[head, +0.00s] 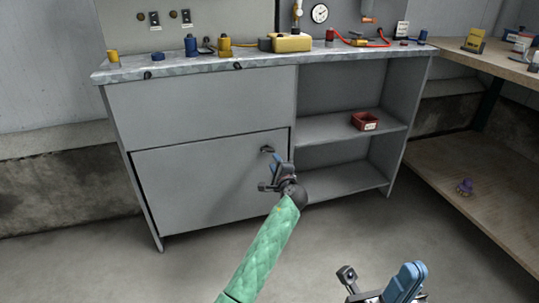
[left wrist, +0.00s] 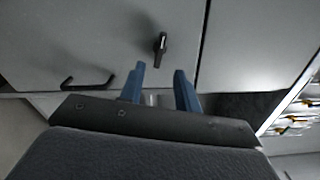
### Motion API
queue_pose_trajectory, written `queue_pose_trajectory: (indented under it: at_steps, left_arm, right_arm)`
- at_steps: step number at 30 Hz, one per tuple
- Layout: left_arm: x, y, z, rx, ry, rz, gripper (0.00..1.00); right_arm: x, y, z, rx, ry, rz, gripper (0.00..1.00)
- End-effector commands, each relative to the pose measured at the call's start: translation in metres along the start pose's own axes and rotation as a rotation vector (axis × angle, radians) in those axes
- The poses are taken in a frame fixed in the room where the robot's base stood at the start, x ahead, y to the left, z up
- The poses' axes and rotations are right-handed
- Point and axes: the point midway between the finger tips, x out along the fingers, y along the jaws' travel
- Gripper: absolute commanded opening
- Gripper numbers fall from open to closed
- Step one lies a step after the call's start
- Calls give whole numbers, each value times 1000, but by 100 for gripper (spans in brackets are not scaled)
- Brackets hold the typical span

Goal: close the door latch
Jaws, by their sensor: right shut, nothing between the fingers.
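The grey cabinet door (head: 205,185) is the lower left panel and appears flush with its frame. A small dark handle (head: 267,149) sits near its upper right corner; I cannot tell whether it is the latch. In the left wrist view a black latch lever (left wrist: 160,45) stands on the grey panel, just beyond and between my fingertips. My left gripper (head: 273,172) is in front of the door near the dark handle. Its blue fingers are apart and empty, also in the left wrist view (left wrist: 158,78). My right gripper (head: 405,275) is shut and empty at the bottom, away from the cabinet.
A black bar handle (left wrist: 87,80) is at the left in the wrist view. Open shelves right of the door hold a red bin (head: 365,121). Several tools and a yellow case (head: 291,43) stand on the worktop (head: 180,65). A wooden bench (head: 470,180) is at the right.

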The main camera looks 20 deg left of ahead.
Motion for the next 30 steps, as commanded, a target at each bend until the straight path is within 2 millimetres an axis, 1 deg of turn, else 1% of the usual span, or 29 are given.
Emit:
queue_pose_trajectory:
  at_steps: [9, 13, 18, 26, 27, 29, 30]
  left_arm:
    - [45, 2, 0, -2, -2, 0, 33]
    - [60, 1, 0, -3, -1, 0, 33]
    - [70, 1, 0, -3, 0, 1, 33]
    - [71, 0, 0, -3, -1, 1, 33]
    - [71, 0, 0, -3, -1, 1, 31]
    - [71, 0, 0, -3, -1, 1, 19]
    - [71, 0, 0, -4, -1, 1, 11]
  right_arm:
    - [-16, -2, 2, -7, -17, -16, 0]
    - [-20, -3, 3, -10, -23, -23, 0]
    - [-22, -4, 4, -13, -28, -27, 0]
    - [-22, -4, 4, -13, -30, -26, 0]
    - [-22, -4, 4, -13, -30, -26, 0]
    - [-22, -4, 4, -13, -30, -26, 0]
    - [-22, -4, 4, -13, -30, -26, 0]
